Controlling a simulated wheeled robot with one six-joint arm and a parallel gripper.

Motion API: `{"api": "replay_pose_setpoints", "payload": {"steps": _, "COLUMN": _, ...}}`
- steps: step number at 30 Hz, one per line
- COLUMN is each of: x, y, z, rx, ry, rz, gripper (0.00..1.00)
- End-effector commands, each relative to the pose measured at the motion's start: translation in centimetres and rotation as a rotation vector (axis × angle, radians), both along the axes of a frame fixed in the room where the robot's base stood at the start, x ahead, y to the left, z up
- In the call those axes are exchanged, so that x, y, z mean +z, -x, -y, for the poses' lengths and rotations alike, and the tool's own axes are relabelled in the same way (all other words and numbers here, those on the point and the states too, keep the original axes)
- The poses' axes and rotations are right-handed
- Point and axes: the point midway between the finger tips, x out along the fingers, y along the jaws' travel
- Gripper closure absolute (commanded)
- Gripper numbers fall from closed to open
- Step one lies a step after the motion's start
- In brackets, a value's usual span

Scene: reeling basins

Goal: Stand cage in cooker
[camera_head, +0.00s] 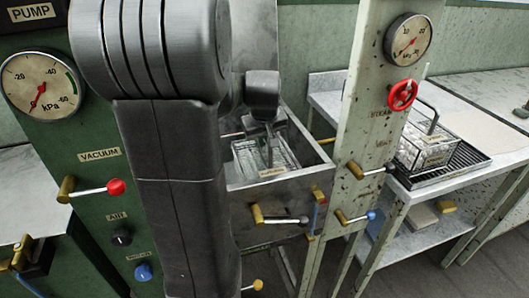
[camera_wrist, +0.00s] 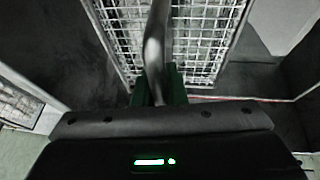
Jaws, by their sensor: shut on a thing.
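The wire cage (camera_head: 262,155) is within the opening of the open-topped metal cooker (camera_head: 313,152) in the head view, with a small label on its near side. I cannot tell whether it touches the cooker floor. My gripper (camera_head: 268,125) is above the cage, partly hidden behind my arm. In the wrist view my gripper (camera_wrist: 159,88) is shut on the cage's bar handle, with its green-sided fingers on either side. The white mesh of the cage (camera_wrist: 205,45) shows below the handle, with dark cooker walls around it.
A second wire cage (camera_head: 425,148) with pale contents stands on a black slatted tray (camera_head: 460,163) on the right bench. A post with a gauge (camera_head: 408,37), red handwheel (camera_head: 402,95) and levers stands right of the cooker. A green vacuum panel (camera_head: 60,130) is at left.

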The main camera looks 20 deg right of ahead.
Motion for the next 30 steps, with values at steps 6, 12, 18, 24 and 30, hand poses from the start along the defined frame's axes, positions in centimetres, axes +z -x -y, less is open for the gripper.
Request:
{"api": "replay_pose_setpoints", "payload": {"steps": 6, "x": -3.1, "y": 0.0, "z": 0.0, "rx": 0.000, "ry": 0.000, "rz": -0.001, "gripper": 1.00}}
{"api": "replay_pose_setpoints", "payload": {"steps": 12, "x": -4.1, "y": 0.0, "z": 0.0, "rx": 0.000, "ry": 0.001, "rz": 0.001, "gripper": 1.00}}
{"api": "replay_pose_setpoints", "payload": {"steps": 18, "x": -4.1, "y": 0.0, "z": 0.0, "rx": 0.000, "ry": 0.001, "rz": 0.001, "gripper": 1.00}}
{"api": "replay_pose_setpoints", "payload": {"steps": 24, "x": -4.3, "y": 0.0, "z": 0.0, "rx": 0.000, "ry": 0.000, "rz": 0.000, "gripper": 0.69}}
{"api": "replay_pose_setpoints", "payload": {"steps": 30, "x": -4.3, "y": 0.0, "z": 0.0, "rx": 0.000, "ry": 0.000, "rz": -0.001, "gripper": 0.67}}
